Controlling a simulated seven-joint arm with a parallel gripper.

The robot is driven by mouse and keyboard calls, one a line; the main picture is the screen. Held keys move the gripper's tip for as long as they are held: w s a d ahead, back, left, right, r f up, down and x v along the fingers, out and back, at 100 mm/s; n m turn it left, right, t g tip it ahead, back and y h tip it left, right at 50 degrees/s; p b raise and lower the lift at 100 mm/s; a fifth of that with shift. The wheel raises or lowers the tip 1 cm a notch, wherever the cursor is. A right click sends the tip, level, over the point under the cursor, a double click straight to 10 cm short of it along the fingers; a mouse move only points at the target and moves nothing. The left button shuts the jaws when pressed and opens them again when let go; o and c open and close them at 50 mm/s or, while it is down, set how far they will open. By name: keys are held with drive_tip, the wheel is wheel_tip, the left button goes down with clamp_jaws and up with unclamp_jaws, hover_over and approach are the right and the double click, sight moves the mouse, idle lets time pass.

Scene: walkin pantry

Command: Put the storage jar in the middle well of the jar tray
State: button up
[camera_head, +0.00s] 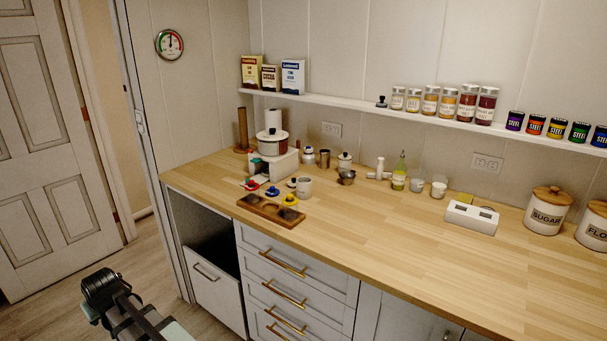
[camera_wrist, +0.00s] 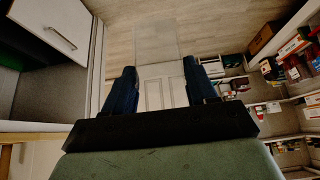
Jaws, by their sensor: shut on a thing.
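The jar tray (camera_head: 249,205) is a long brown wooden block near the front edge of the counter. It has a row of dark round wells, and I see no jar standing in them. My gripper shows in the wrist view (camera_wrist: 160,88), with two dark blue fingers apart around a thing. A pale, see-through shape (camera_wrist: 156,40) shows at and beyond the fingertips; it looks like the clear storage jar, but its outline is faint. In the head view my arm is low at the left, over the floor and well away from the tray; the jar cannot be made out there.
A white cooker-like stand (camera_head: 277,168) is behind. The counter (camera_head: 400,240) is clear at front right. A lower compartment (camera_head: 205,235) stands open.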

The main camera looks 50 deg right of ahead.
drive_tip(key=s+d+r+m+g+h, duration=0.2)
drive_tip(key=d+r, duration=0.6)
drive_tip(key=d, duration=1.2)
drive_tip(key=s+d+r+m+t+h, duration=0.1)
drive_tip(key=s+d+r+m, duration=0.45)
drive_tip(key=d, duration=1.35)
drive_tip(key=s+d+r+m+g+h, duration=0.15)
drive_tip(key=d+r, duration=0.75)
drive_tip(key=d, duration=1.1)
drive_tip(key=n+t, duration=0.1)
drive_tip(key=n, duration=0.1)
hover_over(271, 210)
drive_tip(key=shift+y, duration=0.25)
drive_tip(key=shift+s+a+f, duration=0.1)
drive_tip(key=shift+f, duration=5)
drive_tip(key=shift+f, duration=0.15)
drive_tip(key=o, duration=1.5)
